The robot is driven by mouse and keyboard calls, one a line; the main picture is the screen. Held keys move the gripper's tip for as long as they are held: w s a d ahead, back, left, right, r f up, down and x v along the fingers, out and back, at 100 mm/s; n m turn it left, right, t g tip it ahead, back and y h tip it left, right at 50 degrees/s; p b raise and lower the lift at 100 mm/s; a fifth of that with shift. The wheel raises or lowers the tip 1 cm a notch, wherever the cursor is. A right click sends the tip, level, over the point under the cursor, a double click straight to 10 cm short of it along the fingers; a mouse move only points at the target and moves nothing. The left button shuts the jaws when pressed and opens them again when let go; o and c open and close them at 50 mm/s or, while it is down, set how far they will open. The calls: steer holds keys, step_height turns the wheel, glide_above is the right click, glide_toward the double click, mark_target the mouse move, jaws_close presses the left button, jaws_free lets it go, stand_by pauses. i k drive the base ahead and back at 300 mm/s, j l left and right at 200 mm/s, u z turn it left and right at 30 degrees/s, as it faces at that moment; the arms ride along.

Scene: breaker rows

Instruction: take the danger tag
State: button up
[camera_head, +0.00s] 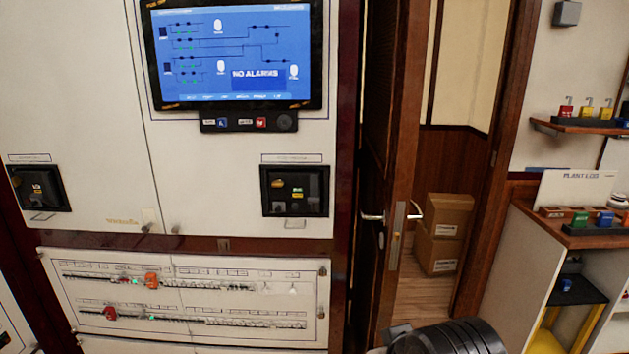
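I cannot make out a danger tag for certain at this size. The breaker panel (225,268) at lower left has two rows of breakers. An orange piece (152,281) sits on the upper row and a red piece (110,314) on the lower row. Red and yellow padlocks (586,109) stand on the wall shelf at the right. Several small coloured items (580,219) stand on the cabinet top below it. A black ribbed part of my arm shows at the bottom edge; my gripper's fingers are not in view.
A blue screen (237,55) reading "NO ALARMS" is on the cabinet above the panel. A wooden door (386,150) stands open in the middle, with cardboard boxes (443,230) beyond it. A white sign (578,188) stands on the right cabinet (520,262).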

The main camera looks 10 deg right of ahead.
mark_target(565, 111)
steer(key=z, duration=1.65)
